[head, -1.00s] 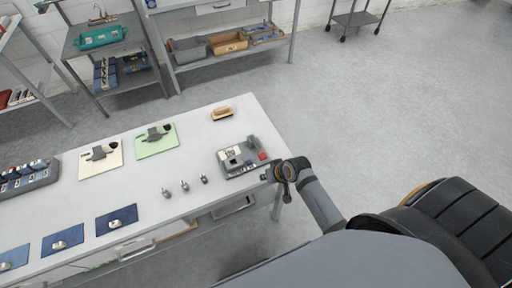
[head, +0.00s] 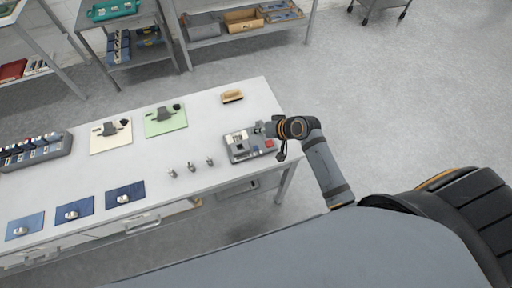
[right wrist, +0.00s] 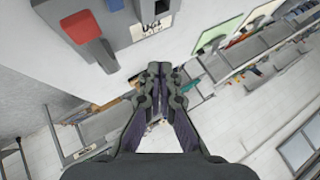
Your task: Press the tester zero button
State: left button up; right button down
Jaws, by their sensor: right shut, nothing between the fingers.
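The tester (head: 238,152) is a grey box with a pale front panel and a red part (head: 269,143) at its right side, near the table's right end. In the right wrist view, the tester (right wrist: 115,10) fills the top left. Its red part (right wrist: 80,27) and a small black-and-white label (right wrist: 152,27) show there. Which part is the zero button I cannot tell. My right gripper (head: 261,130) is shut and empty at the tester's far right side. Its closed fingertips (right wrist: 160,72) appear apart from the tester's face. My left gripper is out of view.
The white table (head: 215,108) also holds a wooden-backed brush (head: 232,96), a green mat (head: 180,123), a cream mat (head: 100,142), blue mats (head: 125,207) and several small metal pieces (head: 191,167). Shelves stand behind.

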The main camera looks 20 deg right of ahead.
jog(key=b, duration=0.7)
send_over(258, 148)
notch_tip(258, 148, down, 7)
jog(key=shift+r, duration=0.2)
jog(key=shift+f+b, duration=0.35)
jog(key=shift+f, duration=0.55)
